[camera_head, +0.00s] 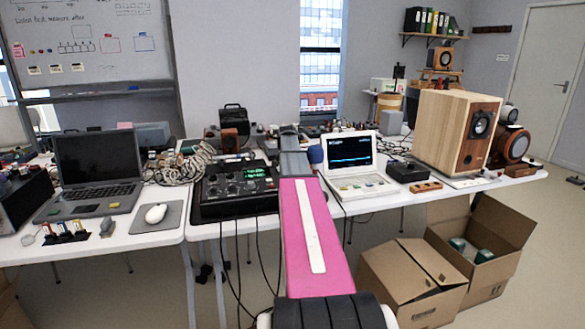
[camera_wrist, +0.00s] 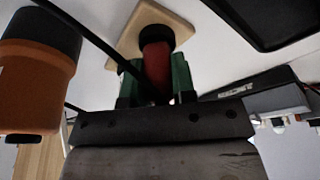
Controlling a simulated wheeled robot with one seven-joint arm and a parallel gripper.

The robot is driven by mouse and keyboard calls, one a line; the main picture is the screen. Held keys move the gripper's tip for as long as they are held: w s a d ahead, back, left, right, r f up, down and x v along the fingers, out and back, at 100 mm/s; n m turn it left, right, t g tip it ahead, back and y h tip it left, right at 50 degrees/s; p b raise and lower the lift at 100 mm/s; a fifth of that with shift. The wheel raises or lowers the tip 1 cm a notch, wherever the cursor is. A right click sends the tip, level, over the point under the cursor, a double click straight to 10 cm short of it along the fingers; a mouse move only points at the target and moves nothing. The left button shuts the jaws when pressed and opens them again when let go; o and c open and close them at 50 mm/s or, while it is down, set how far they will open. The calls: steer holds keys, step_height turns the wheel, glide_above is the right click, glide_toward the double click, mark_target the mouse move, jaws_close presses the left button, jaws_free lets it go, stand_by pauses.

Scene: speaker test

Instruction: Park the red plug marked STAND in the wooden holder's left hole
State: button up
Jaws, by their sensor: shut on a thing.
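In the wrist view my gripper (camera_wrist: 157,88) is shut on a red plug (camera_wrist: 156,64), with green pads on either side of it. A dark round part (camera_wrist: 155,38) sits at the plug's far end, over a tan plate (camera_wrist: 176,20). I cannot tell whether they touch, and no STAND marking is readable. A black cable crosses from the upper left to the plug. In the head view a small brown block (camera_head: 426,187), possibly the wooden holder, lies near the right table's front edge; its holes are not clear. My arm hides the gripper and plug there.
An orange and black cylinder (camera_wrist: 38,85) stands close at the left in the wrist view. In the head view a mixer (camera_head: 236,188), a white instrument with a screen (camera_head: 350,165), a black box (camera_head: 407,171) and a wooden speaker (camera_head: 452,130) crowd the table.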

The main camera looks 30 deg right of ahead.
steer(key=shift+f, duration=0.1)
steer(key=o, duration=1)
steer(key=v, duration=1)
steer(key=shift+s+a+r, duration=0.1)
steer(key=shift+a+r, duration=0.05)
steer(key=shift+r, duration=0.2)
steer(key=shift+s, duration=0.1)
